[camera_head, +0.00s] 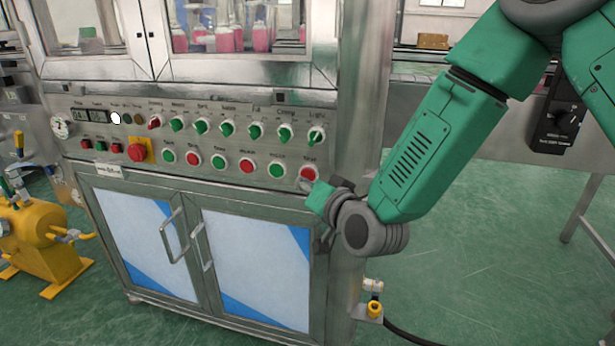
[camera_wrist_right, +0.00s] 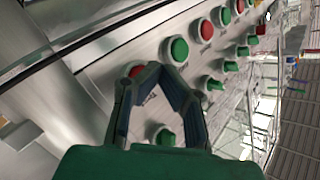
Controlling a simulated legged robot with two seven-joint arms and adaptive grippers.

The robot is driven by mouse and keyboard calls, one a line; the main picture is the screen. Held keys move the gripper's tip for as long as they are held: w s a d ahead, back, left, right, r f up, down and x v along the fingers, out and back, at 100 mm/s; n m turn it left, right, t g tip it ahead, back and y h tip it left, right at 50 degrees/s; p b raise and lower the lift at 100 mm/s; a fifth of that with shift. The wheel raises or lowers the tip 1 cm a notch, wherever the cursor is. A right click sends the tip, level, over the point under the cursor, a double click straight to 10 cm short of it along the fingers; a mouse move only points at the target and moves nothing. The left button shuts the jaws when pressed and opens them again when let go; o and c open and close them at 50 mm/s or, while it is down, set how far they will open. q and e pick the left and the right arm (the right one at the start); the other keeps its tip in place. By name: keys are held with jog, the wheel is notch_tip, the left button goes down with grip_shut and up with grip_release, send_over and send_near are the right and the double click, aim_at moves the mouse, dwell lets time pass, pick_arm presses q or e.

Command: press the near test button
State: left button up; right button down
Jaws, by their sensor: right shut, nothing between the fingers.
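A row of round green and red push buttons runs along the lower part of the steel control panel (camera_head: 215,135). The rightmost is a red button (camera_head: 308,173), with a green button (camera_head: 276,170) to its left. Their labels are too small to read, so I cannot tell which is the near test button. My right gripper (camera_head: 316,190) is shut and empty just below and right of the red button. In the right wrist view its fingertips (camera_wrist_right: 153,70) partly cover the red button (camera_wrist_right: 134,69); I cannot tell whether they touch it. My left gripper is not in view.
Green selector knobs (camera_head: 285,134) line the row above. A red emergency knob (camera_head: 137,152) on a yellow plate sits further left. Cabinet doors with handles (camera_head: 172,236) are below. A steel post (camera_head: 358,110) stands just right of the panel, near my right arm.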

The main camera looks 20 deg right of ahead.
jog(key=shift+w, duration=0.1)
dwell(0.7)
jog(key=shift+w+d, duration=0.2)
jog(key=shift+w, duration=0.05)
jog(key=shift+w+d+r, duration=0.1)
jog(key=shift+w+d, duration=0.1)
jog(key=shift+w, duration=0.15)
dwell(0.9)
jog(key=shift+s+p, duration=0.1)
jog(key=shift+p, duration=0.2)
jog(key=shift+s+a, duration=0.45)
jog(key=shift+s, duration=0.15)
jog(key=shift+s+a+p, duration=0.15)
jog(key=shift+s+a, duration=0.55)
jog(key=shift+s, duration=0.35)
jog(key=shift+s+a+p, duration=0.15)
jog(key=shift+s+a, duration=0.55)
jog(key=shift+s, duration=0.35)
